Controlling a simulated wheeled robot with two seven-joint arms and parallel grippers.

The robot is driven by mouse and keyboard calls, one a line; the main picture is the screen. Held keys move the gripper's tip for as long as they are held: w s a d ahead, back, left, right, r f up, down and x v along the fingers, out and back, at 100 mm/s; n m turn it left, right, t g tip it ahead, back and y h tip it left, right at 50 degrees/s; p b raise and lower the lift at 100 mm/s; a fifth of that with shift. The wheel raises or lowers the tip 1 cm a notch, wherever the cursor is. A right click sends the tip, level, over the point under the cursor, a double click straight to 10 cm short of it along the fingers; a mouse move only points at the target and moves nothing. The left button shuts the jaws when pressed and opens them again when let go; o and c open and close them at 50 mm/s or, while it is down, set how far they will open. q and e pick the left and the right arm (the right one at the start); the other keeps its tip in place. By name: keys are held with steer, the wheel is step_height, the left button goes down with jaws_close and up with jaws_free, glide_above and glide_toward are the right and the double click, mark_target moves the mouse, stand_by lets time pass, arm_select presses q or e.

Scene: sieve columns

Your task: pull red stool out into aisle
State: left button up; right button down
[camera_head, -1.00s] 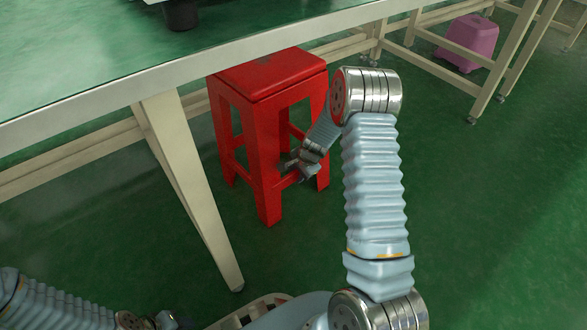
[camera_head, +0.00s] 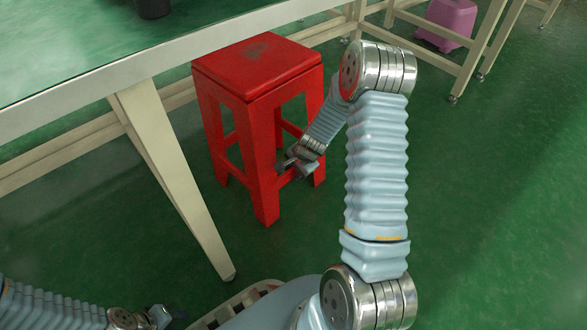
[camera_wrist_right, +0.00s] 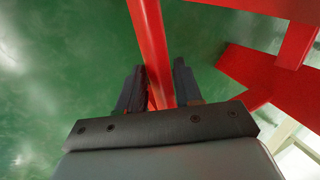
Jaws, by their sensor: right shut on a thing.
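The red stool (camera_head: 258,68) stands upright on the green floor in the middle of the head view. Its whole seat shows in front of the table edge, with a dark worn patch on top. My right gripper (camera_head: 287,165) is low at the stool's near right side, shut on a crossbar between two legs. In the right wrist view a red bar (camera_wrist_right: 150,45) runs between the two dark fingers of the right gripper (camera_wrist_right: 159,88). My left gripper (camera_head: 160,318) is at the bottom left, small and partly cut off; its jaw opening is unclear.
A green-topped table (camera_head: 70,50) is at the left; its cream leg (camera_head: 170,170) stands left of the stool. A purple stool (camera_head: 450,20) sits under another cream frame at the back right. The floor on the right (camera_head: 490,210) is clear.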

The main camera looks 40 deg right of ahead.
steer(key=shift+r, duration=0.1)
steer(key=s+d, duration=0.1)
steer(key=s, duration=1.1)
stand_by(0.4)
steer(key=s+p, duration=0.2)
steer(key=s, duration=1)
steer(key=shift+d, duration=0.45)
stand_by(0.3)
